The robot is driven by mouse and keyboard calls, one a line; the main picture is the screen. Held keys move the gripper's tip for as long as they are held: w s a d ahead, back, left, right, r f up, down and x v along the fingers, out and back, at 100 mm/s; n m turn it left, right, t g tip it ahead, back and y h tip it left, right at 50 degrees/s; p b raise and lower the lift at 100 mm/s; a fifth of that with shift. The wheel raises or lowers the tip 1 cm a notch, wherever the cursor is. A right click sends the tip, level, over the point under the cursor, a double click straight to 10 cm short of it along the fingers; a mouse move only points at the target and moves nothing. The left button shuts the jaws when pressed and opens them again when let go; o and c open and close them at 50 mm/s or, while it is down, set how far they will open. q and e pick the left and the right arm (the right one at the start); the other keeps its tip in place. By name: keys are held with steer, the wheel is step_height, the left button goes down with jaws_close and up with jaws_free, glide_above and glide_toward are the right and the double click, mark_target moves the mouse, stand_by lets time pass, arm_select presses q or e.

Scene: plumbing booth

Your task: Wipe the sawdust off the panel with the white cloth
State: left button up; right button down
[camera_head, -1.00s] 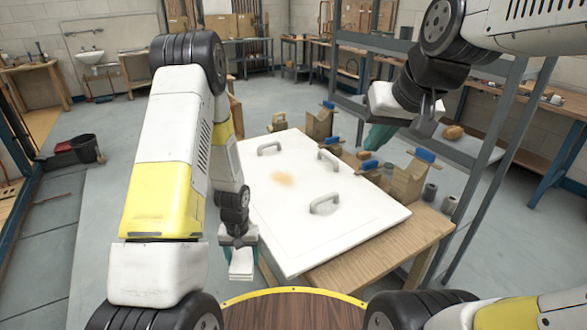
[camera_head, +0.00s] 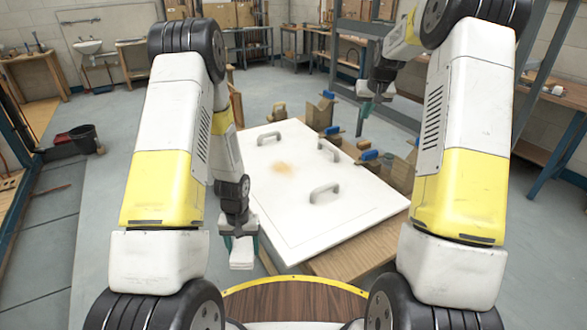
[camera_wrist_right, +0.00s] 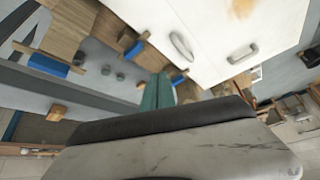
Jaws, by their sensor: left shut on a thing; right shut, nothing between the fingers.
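The white panel (camera_head: 330,228) lies tilted on a wooden table, with three grey handles on it. An orange-tan patch of sawdust (camera_head: 284,168) is on its far left half; the patch also shows at the top of the right wrist view (camera_wrist_right: 243,8). My left gripper (camera_head: 237,240) is shut on the folded white cloth (camera_head: 243,256), beside the panel's near left edge. Whether the cloth touches the panel is unclear. My right gripper (camera_head: 361,119) is shut and empty, beyond the panel's far right side; its teal fingers (camera_wrist_right: 157,93) show in the right wrist view.
The three handles (camera_head: 324,192) stick up from the panel. Blue-topped wooden clamps or blocks (camera_head: 368,156) stand along the panel's right edge. A metal shelf rack (camera_head: 400,118) is at the right. A black bucket (camera_head: 85,138) stands on the floor at left, where the floor is mostly open.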

glide_above(360, 161)
steer(key=s, duration=0.2)
step_height(360, 161, down, 12)
steer(key=shift+a+f, duration=0.15)
steer(key=shift+f, duration=2.35)
steer(key=shift+f, duration=2.7)
steer(key=shift+r, duration=3)
steer(key=shift+r, duration=0.15)
